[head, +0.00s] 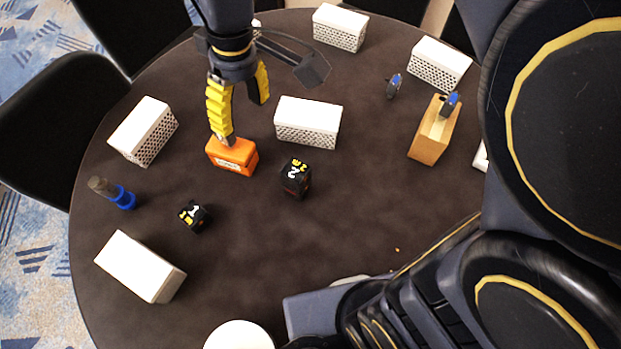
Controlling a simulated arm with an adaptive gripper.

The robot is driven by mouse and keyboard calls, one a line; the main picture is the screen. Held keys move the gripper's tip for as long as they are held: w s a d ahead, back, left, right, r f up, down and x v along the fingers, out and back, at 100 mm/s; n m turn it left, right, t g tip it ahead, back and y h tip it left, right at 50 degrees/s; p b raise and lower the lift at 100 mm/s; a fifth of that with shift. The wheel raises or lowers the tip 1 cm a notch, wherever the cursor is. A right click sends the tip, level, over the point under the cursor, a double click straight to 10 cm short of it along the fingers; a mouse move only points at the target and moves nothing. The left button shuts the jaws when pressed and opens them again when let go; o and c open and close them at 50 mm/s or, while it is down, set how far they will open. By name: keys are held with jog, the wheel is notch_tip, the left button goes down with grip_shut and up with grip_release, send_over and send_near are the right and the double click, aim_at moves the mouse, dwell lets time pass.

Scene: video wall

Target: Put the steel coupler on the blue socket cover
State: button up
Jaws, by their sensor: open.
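A grey-brown metallic cylinder, which looks like the steel coupler (100,185), is at the left of the table. It meets a blue round piece (123,198), possibly the blue socket cover; whether they are joined or merely touching I cannot tell. Other small blue-and-dark pieces show at the right: one on the table (394,87) and one on a wooden block (450,103). My gripper (244,120) has yellow fingers spread open. It is at the orange box (232,156), with one fingertip overlapping the box's upper edge in the picture; contact is unclear.
The round dark table (350,230) holds several white perforated boxes (308,122). Two dark cubes with numbers, one near the middle (296,178) and one further left (194,215), lie between my gripper and the front. Dark chairs surround the table. The front middle is mostly clear.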

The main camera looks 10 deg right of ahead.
jog(key=s+d+m+g+h, duration=0.1)
jog(key=s+d+m, duration=0.7)
jog(key=s+d, duration=0.4)
jog(key=s, duration=0.4)
jog(key=shift+f+m, duration=0.4)
jog(key=shift+s, duration=0.1)
